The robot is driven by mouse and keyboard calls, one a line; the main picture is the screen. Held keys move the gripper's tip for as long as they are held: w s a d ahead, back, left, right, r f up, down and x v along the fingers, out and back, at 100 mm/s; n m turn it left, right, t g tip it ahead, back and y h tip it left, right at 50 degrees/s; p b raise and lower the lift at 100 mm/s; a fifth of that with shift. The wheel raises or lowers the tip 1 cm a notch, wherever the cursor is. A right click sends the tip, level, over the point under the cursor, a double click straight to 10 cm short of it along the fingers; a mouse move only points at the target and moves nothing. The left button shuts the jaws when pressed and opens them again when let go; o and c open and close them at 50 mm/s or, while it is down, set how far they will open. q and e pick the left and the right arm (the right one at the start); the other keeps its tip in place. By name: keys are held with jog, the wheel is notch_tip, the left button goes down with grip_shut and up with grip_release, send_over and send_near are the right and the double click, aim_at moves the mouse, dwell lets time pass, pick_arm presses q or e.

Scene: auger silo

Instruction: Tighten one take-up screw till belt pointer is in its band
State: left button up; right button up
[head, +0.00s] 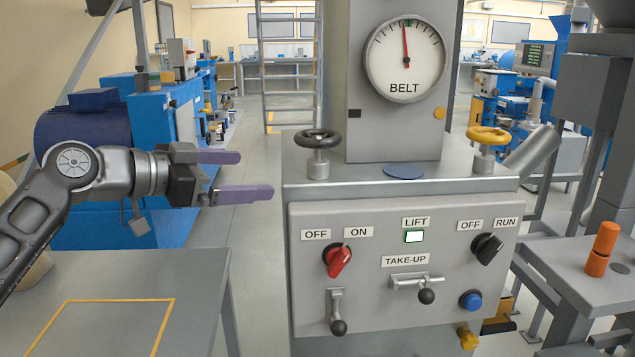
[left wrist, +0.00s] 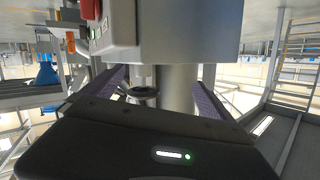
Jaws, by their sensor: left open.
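The BELT dial (head: 406,58) has a red pointer (head: 405,42) standing almost straight up, close to a small green mark at the top of the scale. Whether it lies inside that mark is too small to tell. A black handwheel (head: 318,139) stands at the left of the grey cabinet top, and a yellow handwheel (head: 488,136) at the right. My left gripper (head: 255,175) is open and empty, left of the black handwheel and apart from it. In the left wrist view a dark handwheel (left wrist: 143,92) shows beyond and between the open fingers. My right gripper is not in view.
The front panel (head: 370,300) carries a red knob (head: 338,260) turned toward ON, a black knob (head: 487,248) turned toward RUN, a lit LIFT lamp (head: 414,236), a TAKE-UP lever (head: 418,283) and a blue button (head: 471,300). A grey table (head: 205,275) stands at lower left.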

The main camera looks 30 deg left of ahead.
aim_at(318, 133)
pick_arm(q)
jog(key=w+d+r+n+t, duration=0.1)
jog(key=d, duration=0.1)
jog(key=w+d+r+n+t+y, duration=0.1)
jog(key=d+r, duration=0.1)
jog(key=w+d+r+n+t, duration=0.1)
jog(key=d, duration=0.2)
jog(key=shift+w+d+r+n+y, duration=0.1)
jog(key=shift+w+r+n+y, duration=0.05)
jog(key=shift+w+n+y, duration=0.2)
jog(key=shift+a+r+n, duration=0.2)
jog(key=shift+r+n, duration=0.15)
jog(key=shift+w+d+p, duration=0.1)
jog(key=shift+w+d, duration=0.1)
jog(key=shift+w, duration=1.1)
jog(key=shift+w+d+p, duration=0.15)
jog(key=shift+w+d, duration=0.05)
jog(key=shift+w, duration=1.05)
jog(key=shift+w+d+p, duration=0.1)
jog(key=shift+w+d, duration=0.1)
jog(key=shift+w, duration=1.1)
jog(key=c, duration=1.4)
